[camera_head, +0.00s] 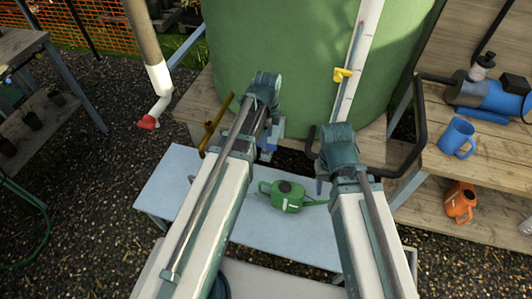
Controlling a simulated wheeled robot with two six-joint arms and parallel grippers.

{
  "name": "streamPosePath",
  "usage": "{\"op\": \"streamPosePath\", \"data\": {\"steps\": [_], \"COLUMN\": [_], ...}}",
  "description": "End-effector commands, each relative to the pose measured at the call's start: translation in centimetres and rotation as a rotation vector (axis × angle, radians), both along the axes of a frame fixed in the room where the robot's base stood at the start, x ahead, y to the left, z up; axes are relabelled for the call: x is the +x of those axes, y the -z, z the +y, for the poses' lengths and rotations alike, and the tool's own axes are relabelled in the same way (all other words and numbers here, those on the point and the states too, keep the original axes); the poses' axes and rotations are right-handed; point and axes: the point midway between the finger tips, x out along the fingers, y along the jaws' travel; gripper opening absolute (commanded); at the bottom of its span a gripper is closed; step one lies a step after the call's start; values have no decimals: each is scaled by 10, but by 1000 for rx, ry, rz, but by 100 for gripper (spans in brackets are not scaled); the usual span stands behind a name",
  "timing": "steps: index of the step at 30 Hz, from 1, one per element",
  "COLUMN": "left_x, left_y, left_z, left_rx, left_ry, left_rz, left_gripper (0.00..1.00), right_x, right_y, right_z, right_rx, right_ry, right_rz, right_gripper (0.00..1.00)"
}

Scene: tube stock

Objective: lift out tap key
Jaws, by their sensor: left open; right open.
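No thing in view is clearly recognisable as the tap key. A brass-coloured bar with a short crosspiece (214,124) stands just left of my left wrist, in front of the green tank; I cannot tell if it is the key. My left gripper (267,151) points down beyond the blue-grey bench and is open, its fingers partly hidden by my arm. My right gripper (321,184) is open and points down near the bench's back right; its wrist hides most of it. I see nothing held in either gripper.
A green watering can (286,196) stands on the blue-grey bench (172,178) between my arms. The big green tank (280,60) blocks the back. A pipe with a red end (148,122) hangs at left. A blue jug (456,138) stands on the wooden staging at right.

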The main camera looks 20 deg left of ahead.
Motion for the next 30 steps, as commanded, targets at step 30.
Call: {"op": "streamPosePath", "data": {"steps": [30], "left_x": [2], "left_y": [52], "left_z": [4], "left_rx": [0], "left_ry": [0], "left_rz": [0], "left_gripper": [55], "right_x": [0], "right_y": [52], "right_z": [0], "right_rx": [0], "right_ry": [0], "right_rz": [0], "right_gripper": [50]}}
